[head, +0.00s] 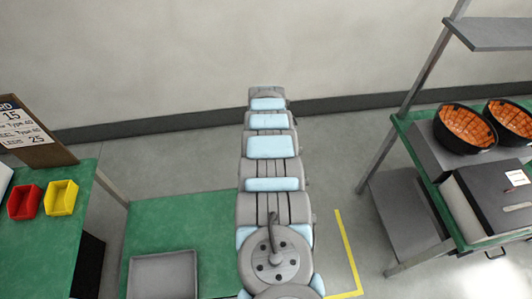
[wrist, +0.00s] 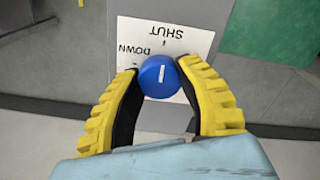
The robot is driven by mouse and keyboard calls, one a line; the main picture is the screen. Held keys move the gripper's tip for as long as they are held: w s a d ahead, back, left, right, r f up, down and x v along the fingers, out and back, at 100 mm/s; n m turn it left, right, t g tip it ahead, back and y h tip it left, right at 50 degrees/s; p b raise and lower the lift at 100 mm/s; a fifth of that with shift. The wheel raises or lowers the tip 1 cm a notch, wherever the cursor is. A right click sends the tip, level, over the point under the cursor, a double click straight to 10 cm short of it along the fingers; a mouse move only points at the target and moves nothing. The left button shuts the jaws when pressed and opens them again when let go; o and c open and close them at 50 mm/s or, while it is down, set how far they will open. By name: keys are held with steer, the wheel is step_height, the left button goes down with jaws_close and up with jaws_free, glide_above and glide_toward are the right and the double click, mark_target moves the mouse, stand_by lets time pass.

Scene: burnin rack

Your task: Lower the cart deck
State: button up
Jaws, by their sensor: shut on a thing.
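A round blue knob (wrist: 158,78) with a white mark shows in the wrist view. Behind it is a white label plate (wrist: 190,38) with the words "DOWN" and "SHUT" upside down. My gripper (wrist: 160,70) is shut on the knob, one yellow finger on each side. In the head view a low green surface (head: 180,222), which looks like the cart deck, lies left of my arm. A grey tray (head: 163,257) sits on it. My arm hides the deck's right side, and my gripper is out of the head view.
A green bench (head: 75,222) with a red bin (head: 24,202), a yellow bin (head: 62,198) and a sign (head: 30,130) stands at left. At right a rack (head: 402,118) holds black bowls with orange insides (head: 465,128). A yellow line (head: 346,250) marks open floor.

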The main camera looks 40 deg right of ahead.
stand_by(0.4)
steer(key=o, duration=1.2)
steer(key=shift+o, duration=0.2)
steer(key=shift+r, duration=0.1)
step_height(320, 180, up, 12)
steer(key=shift+f, duration=0.2)
stand_by(0.5)
